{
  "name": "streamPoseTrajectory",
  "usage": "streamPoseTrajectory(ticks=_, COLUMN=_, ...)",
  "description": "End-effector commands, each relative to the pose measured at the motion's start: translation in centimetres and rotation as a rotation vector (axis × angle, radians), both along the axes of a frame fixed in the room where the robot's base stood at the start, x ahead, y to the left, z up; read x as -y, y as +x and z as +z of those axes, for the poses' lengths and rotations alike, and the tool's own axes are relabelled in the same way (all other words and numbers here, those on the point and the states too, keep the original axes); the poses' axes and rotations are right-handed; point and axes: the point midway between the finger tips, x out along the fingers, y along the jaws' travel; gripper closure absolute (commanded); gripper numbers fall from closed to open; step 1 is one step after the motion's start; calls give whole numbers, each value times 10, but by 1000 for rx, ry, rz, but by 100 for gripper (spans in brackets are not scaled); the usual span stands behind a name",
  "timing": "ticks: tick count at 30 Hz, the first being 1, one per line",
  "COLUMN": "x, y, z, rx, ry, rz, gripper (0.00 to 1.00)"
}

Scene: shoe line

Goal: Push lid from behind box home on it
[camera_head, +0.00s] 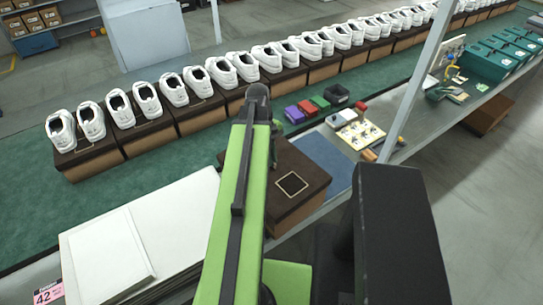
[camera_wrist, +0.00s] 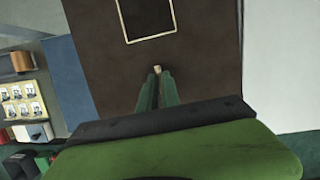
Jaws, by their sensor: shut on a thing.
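The dark brown lid (camera_head: 299,166) lies on top of the brown shoe box (camera_head: 301,207) at the middle of the bench. A square outline marks the lid's top, and it also shows in the wrist view (camera_wrist: 205,75). My gripper (camera_wrist: 159,72) has its narrow green fingers close together over the lid's surface. They are shut on a small tan piece (camera_wrist: 160,69) at their tips. My arm hides the lid's left part in the head view. I cannot tell whether the lid sits fully down.
White boards (camera_head: 150,225) lie left of the box, and a blue mat (camera_head: 318,160) lies to its right. A row of white shoes on boxes (camera_head: 220,73) runs along the green belt (camera_head: 150,180) behind.

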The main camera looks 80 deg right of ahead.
Motion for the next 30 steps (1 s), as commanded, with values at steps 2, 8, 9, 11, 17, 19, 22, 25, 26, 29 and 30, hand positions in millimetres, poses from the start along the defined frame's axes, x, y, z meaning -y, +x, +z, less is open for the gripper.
streamPoseTrajectory(ticks=2, x=0, y=0, z=-3, rx=0, ry=0, rz=0, gripper=100)
streamPoseTrajectory(ticks=8, x=0, y=0, z=-7, rx=0, ry=0, rz=0, gripper=100)
streamPoseTrajectory(ticks=9, x=0, y=0, z=-8, rx=0, ry=0, rz=1, gripper=100)
streamPoseTrajectory(ticks=11, x=0, y=0, z=-9, rx=0, ry=0, rz=1, gripper=100)
streamPoseTrajectory(ticks=17, x=0, y=0, z=-13, rx=0, ry=0, rz=1, gripper=100)
streamPoseTrajectory(ticks=19, x=0, y=1, z=-14, rx=0, ry=0, rz=1, gripper=100)
streamPoseTrajectory(ticks=22, x=0, y=1, z=-16, rx=0, ry=0, rz=1, gripper=100)
streamPoseTrajectory(ticks=25, x=0, y=1, z=-18, rx=0, ry=0, rz=1, gripper=100)
streamPoseTrajectory(ticks=26, x=0, y=1, z=-19, rx=0, ry=0, rz=1, gripper=100)
streamPoseTrajectory(ticks=29, x=0, y=1, z=-21, rx=0, ry=0, rz=1, gripper=100)
streamPoseTrajectory(ticks=30, x=0, y=1, z=-22, rx=0, ry=0, rz=1, gripper=100)
